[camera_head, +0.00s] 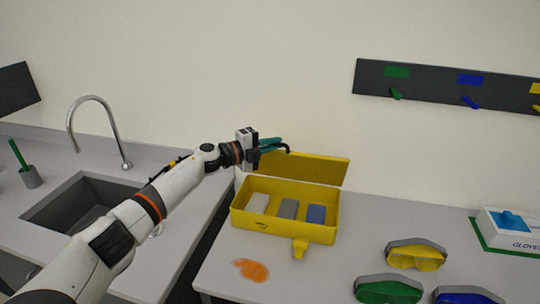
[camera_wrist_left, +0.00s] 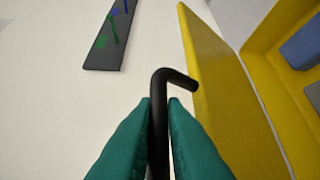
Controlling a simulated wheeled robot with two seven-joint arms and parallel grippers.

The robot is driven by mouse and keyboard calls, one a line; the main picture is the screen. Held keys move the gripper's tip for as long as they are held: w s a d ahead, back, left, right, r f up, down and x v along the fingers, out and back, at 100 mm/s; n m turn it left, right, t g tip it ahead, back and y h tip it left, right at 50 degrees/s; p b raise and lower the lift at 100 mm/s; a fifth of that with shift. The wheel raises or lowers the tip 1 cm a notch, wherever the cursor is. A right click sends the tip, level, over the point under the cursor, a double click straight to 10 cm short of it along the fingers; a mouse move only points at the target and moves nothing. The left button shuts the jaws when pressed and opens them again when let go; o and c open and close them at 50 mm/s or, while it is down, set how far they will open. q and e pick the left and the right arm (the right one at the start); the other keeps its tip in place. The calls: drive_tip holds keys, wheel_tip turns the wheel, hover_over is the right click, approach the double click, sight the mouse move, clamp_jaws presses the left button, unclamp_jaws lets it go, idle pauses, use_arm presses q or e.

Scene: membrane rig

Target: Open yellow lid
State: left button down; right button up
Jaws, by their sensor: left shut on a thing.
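The yellow lid (camera_head: 318,168) stands raised along the back edge of the yellow box (camera_head: 285,230), which is open. In the left wrist view the lid (camera_wrist_left: 225,95) rises close to the right of my gripper. My left gripper (camera_head: 272,145), with teal fingers, is shut on a black bent rod (camera_wrist_left: 159,115) above the lid's left part. The rod's bent end points toward the lid; I cannot tell if it touches. My right gripper is not in view.
The box holds a white, a grey and a blue block (camera_head: 316,214). An orange spill (camera_head: 250,270), goggles (camera_head: 415,256) and a glove box (camera_head: 508,232) are on the counter. A sink (camera_head: 75,203) lies left.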

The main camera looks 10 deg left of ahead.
use_arm(q)
drive_tip(key=shift+w+r, duration=0.25)
drive_tip(key=shift+w, duration=0.35)
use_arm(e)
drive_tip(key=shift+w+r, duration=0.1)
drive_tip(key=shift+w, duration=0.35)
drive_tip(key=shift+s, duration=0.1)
use_arm(q)
drive_tip(key=c, duration=1.5)
unclamp_jaws()
